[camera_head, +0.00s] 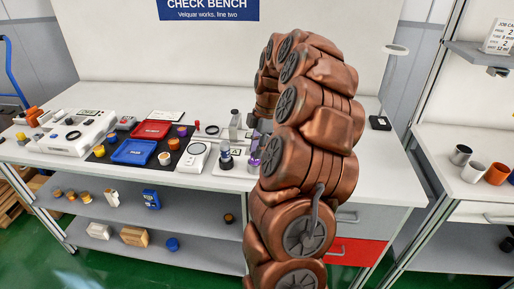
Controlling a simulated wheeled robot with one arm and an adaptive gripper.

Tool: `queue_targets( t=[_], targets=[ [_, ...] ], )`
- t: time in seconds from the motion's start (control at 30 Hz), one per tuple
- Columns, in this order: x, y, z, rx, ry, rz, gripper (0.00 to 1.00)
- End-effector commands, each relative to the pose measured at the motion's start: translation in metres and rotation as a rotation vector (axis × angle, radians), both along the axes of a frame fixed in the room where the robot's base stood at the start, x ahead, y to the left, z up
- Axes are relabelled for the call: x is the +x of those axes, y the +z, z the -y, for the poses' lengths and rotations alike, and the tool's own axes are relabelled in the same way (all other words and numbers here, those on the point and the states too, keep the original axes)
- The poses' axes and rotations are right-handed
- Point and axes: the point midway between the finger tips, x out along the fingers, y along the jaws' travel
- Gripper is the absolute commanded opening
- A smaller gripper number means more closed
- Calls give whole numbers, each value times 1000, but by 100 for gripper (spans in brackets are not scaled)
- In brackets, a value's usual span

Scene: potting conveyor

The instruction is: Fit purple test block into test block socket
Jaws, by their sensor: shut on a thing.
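My gripper (256,150) is over the right part of the white check bench, partly hidden behind my arm. It is shut on the purple test block (254,165), which shows just below the fingers, left of my arm. The block looks roughly upright; whether it touches the surface beneath is too small to tell. A pale plate (235,169) marked with a letter lies just left of the block. I cannot make out a test block socket for certain; part of that area is hidden by my arm.
A red tray (151,130), a blue tray (134,151) and a white machine (78,133) stand on the left of the bench (335,178). A dark bottle-like item (226,158) stands close left of my gripper. Cups (473,171) stand on the right-hand bench.

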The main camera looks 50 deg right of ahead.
Motion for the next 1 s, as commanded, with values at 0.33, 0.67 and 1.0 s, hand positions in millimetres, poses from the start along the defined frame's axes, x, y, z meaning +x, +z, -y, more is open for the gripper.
queue_targets(
  t=[0.33, 0.67, 1.0],
  targets=[
    [0, 0, 0, 0, 0, 0, 58],
    [0, 3, 1, 0, 0, 0, 58],
    [-2, 46, 10, -4, -1, 4, 58]
  ],
)
